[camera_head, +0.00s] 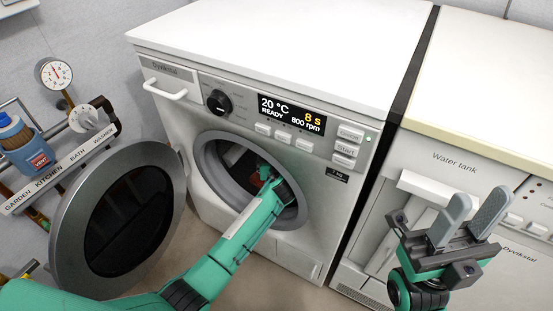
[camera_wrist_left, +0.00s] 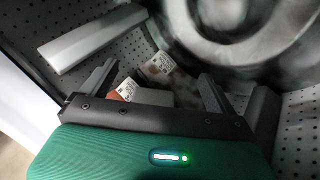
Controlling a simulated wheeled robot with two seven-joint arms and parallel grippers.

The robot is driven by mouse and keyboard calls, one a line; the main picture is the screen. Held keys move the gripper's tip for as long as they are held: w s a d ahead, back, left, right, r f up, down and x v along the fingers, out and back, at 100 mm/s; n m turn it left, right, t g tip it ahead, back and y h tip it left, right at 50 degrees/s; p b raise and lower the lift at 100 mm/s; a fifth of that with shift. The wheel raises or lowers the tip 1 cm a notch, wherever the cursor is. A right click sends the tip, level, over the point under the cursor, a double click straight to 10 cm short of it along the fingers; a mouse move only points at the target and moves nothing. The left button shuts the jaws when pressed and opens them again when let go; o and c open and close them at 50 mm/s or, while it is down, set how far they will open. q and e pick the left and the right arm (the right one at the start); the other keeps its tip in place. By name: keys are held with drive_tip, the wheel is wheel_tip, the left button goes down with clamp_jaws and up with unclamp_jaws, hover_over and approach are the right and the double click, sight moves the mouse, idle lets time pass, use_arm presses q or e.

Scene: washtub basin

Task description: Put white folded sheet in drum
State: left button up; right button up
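The washing machine drum (camera_head: 237,160) is open at the front, and my left arm reaches through its round opening. In the left wrist view, my left gripper (camera_wrist_left: 158,78) is inside the perforated drum (camera_wrist_left: 296,125) with its fingers spread. A pale grey-white piece (camera_wrist_left: 152,97) and items with white labels (camera_wrist_left: 158,66) lie between and beyond the fingers. I cannot tell whether any of these is the white folded sheet, and no sheet shows clearly elsewhere. My right gripper (camera_head: 473,207) is open and empty in front of the water tank unit.
The round washer door (camera_head: 70,235) stands swung open at left. The washer top (camera_head: 290,40) is clear. A water tank unit (camera_head: 480,85) stands at right. Pipes, a gauge (camera_head: 56,73) and a blue bottle (camera_head: 22,145) are on the left wall.

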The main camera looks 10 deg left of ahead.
use_arm(q)
drive_tip(key=shift+s, duration=0.1)
drive_tip(key=s+a+p, duration=0.2)
drive_tip(key=s+a, duration=0.3)
drive_tip(key=s, duration=0.9)
drive_tip(key=s+a+p, duration=0.3)
drive_tip(key=s+a, duration=0.2)
drive_tip(key=s, duration=0.9)
drive_tip(key=shift+a, duration=0.15)
